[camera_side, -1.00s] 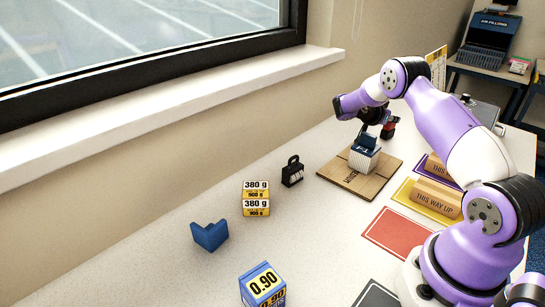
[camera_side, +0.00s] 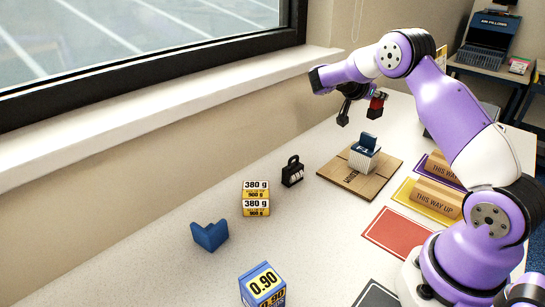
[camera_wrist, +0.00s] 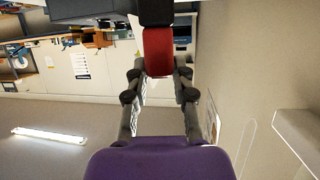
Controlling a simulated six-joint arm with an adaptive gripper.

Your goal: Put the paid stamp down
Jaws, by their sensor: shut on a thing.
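My gripper (camera_wrist: 162,70) is shut on the red part of the paid stamp (camera_wrist: 167,50) in the wrist view. The stamp has a black block beyond the red part; no lettering on it can be read. In the side view the stamp (camera_side: 377,103) shows as a small red and black thing in the air. It is above and behind the cardboard sheet (camera_side: 333,178), clear of the table. On the sheet stands a white ribbed block with a blue top (camera_side: 364,152).
A black weight-like thing (camera_side: 292,172), yellow-white boxes (camera_side: 256,199), a blue angle piece (camera_side: 209,236) and a blue 0.90 box (camera_side: 263,286) stand on the table. Red (camera_side: 398,231) and yellow (camera_side: 402,193) mats lie right; cardboard blocks (camera_side: 435,199) stand nearby. The table's left middle has free room.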

